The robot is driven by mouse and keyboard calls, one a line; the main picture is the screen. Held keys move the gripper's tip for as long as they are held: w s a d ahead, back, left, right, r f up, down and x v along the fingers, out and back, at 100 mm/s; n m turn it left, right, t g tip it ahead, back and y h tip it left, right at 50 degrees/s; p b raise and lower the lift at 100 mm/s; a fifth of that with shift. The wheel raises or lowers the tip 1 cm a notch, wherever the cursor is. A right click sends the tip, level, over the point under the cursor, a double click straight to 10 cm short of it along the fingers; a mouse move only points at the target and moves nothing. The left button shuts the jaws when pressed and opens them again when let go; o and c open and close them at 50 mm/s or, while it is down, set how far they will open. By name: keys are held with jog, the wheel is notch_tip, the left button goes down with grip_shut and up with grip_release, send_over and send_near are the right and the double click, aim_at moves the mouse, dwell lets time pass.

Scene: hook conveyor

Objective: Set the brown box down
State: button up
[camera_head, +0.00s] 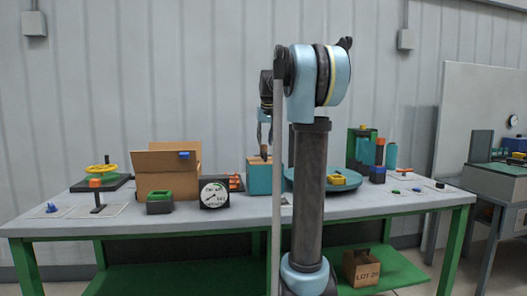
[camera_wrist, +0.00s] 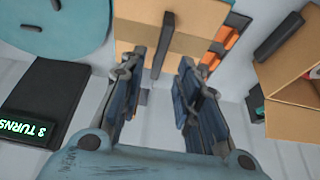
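A box with a tan top and teal front (camera_head: 259,178) stands on the workbench left of the turntable, under my gripper (camera_head: 264,146). An upright dark bar (camera_wrist: 163,45) rises from its tan top (camera_wrist: 190,42) in the wrist view. My gripper (camera_wrist: 160,78) is open, its two blue-grey fingers apart with nothing held between them. An open brown cardboard box (camera_head: 168,183) stands on the bench further left, and a brown box labelled LOT (camera_head: 361,268) sits on the lower green shelf. I cannot tell which one the task means.
A teal turntable (camera_head: 345,183) carries a yellow block. A black panel reading "3 TURNS" (camera_wrist: 45,105) shows in the wrist view. The bench front is mostly free.

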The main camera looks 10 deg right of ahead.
jog(key=shift+v, duration=2.2)
jog(key=shift+s, duration=0.1)
jog(key=s+f, duration=0.8)
jog(key=s, duration=0.3)
jog(key=s+a+f+g, duration=0.1)
jog(key=s+f, duration=0.7)
jog(key=s, duration=0.4)
jog(key=shift+a+f, duration=0.25)
jog(key=shift+f, duration=0.15)
jog(key=shift+o, duration=0.5)
jog(key=s+f+g, duration=0.1)
jog(key=s+f, duration=1.9)
jog(key=f, duration=0.3)
jog(key=shift+a, duration=0.3)
jog(key=shift+d, duration=0.1)
